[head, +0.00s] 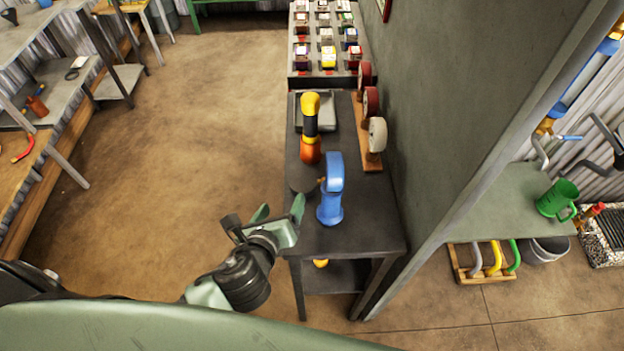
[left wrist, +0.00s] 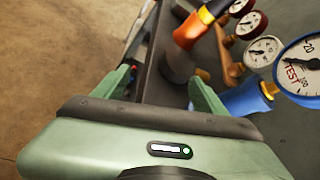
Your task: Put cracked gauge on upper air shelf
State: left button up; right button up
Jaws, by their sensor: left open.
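Three round gauges stand in a wooden rack along the wall side of a dark table (head: 355,235). The nearest is pale (head: 377,135); the two behind have red rims (head: 370,101). In the left wrist view, dial faces show on a near gauge (left wrist: 262,51) and a red-rimmed gauge (left wrist: 251,24). I cannot tell which is cracked. My left gripper (head: 280,210) is open and empty at the table's left edge. No upper air shelf is identifiable.
An orange, black and yellow tool (head: 310,130) stands behind the blue one. A dark round object (left wrist: 178,68) lies near it. Boxes fill a rack (head: 327,40) at the back. A wall (head: 455,95) borders the table's right. Floor at left is clear.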

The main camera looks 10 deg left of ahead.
aim_at(301, 188)
pick_arm(q)
jog(key=m, duration=0.2)
jog(key=d+m+h, duration=0.1)
jog(key=m, duration=0.1)
jog(key=w+d+m+t, duration=0.1)
jog(key=m, duration=0.1)
jog(key=shift+r, duration=0.2)
jog(key=shift+w+m, duration=0.15)
jog(key=shift+m, duration=0.25)
jog(key=p+x, duration=0.1)
jog(key=x, duration=0.6)
jog(key=shift+w+f, duration=0.2)
jog(key=shift+f, duration=0.05)
jog(key=shift+r, duration=0.1)
jog(key=c, duration=1.5)
